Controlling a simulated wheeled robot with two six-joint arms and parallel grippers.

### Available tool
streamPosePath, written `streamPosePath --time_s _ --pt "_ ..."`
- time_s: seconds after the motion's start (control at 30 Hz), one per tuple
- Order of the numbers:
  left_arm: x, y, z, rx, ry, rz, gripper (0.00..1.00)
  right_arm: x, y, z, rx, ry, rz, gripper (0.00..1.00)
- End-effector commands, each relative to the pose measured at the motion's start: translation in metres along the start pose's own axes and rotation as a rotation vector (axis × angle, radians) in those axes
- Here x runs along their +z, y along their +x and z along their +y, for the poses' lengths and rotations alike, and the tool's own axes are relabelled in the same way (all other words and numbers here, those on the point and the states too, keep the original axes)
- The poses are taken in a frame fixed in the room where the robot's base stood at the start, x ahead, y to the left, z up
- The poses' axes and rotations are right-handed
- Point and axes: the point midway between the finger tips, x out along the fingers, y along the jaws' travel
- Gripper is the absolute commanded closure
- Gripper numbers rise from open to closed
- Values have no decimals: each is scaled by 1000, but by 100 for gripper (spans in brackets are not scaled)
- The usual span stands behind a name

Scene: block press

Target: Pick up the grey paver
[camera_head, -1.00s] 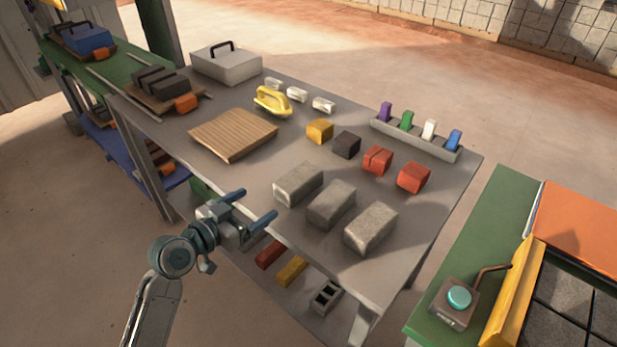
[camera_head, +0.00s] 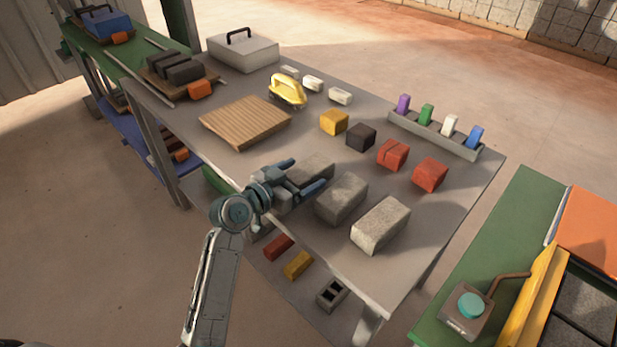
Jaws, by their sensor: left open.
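Several grey pavers are in a row near the table's front edge. The left grey paver (camera_head: 316,166) is partly hidden by my left gripper (camera_head: 309,175). The middle grey paver (camera_head: 341,198) and the right grey paver (camera_head: 380,224) show whole and lie flat on the grey table. My left gripper is open, with its two blue-grey fingers over or beside the left paver. I cannot tell how high the fingers are above it. My right gripper is not in view.
A wooden board (camera_head: 245,123) lies left of the pavers. A yellow block (camera_head: 334,122), a black block (camera_head: 361,137) and red blocks (camera_head: 430,174) sit behind them. A rack (camera_head: 434,135) with coloured pieces stands at the back right. A green bench (camera_head: 513,215) stands to the right.

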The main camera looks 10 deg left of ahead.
Motion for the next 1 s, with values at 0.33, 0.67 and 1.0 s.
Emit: streamPosePath --time_s 0.33,0.67,1.0 --pt "0 11 0 0 0 -1 18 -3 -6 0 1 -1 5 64" --pt "0 11 0 0 0 -1 80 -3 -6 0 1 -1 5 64" --pt "-4 11 0 -1 1 4 97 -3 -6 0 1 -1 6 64"
